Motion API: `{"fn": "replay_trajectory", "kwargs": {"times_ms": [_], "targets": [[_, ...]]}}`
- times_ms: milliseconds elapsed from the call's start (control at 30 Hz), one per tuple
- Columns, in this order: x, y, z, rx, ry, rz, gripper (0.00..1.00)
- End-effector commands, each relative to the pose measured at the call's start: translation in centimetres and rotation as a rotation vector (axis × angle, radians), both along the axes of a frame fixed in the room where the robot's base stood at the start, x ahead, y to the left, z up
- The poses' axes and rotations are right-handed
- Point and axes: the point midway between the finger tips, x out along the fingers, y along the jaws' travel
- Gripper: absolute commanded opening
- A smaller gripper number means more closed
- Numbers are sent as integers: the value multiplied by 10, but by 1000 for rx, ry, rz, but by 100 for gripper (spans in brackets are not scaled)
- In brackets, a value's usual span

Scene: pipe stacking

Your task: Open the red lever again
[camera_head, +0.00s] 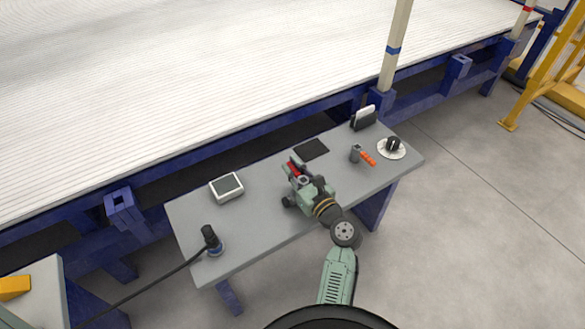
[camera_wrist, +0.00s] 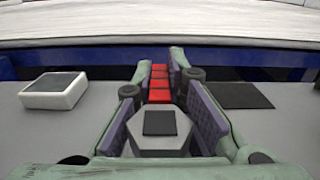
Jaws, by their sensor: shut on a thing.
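The red lever (camera_wrist: 159,84) is a segmented red bar in the wrist view. It points away from me, between the far ends of my fingers. At its near end is a grey hexagonal body (camera_wrist: 158,143) with a dark square top, between the purple finger pads. My gripper (camera_wrist: 160,68) is shut on this red-lever fitting; the exact contact points are hard to see. In the head view my gripper (camera_head: 294,171) is low over the middle of the grey table (camera_head: 255,205). There the red lever (camera_head: 293,167) shows partly, and the fingers hide much of the fitting.
A white-framed device (camera_head: 226,187) is left of my gripper. A dark flat pad (camera_head: 312,148) lies behind it. To the right are a grey fitting with an orange lever (camera_head: 368,158), a white round dial (camera_head: 391,150) and a black holder (camera_head: 363,118). A corded black tool (camera_head: 211,238) stands front left.

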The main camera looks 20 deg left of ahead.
Motion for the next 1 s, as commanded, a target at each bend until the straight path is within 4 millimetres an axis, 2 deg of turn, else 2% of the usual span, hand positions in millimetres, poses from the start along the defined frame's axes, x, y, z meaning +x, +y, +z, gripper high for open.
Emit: {"fn": "replay_trajectory", "kwargs": {"times_ms": [567, 1000], "targets": [[-1, 1, 1, 1, -1, 37, 0], [-14, 8, 4, 1, -1, 314, 0]]}}
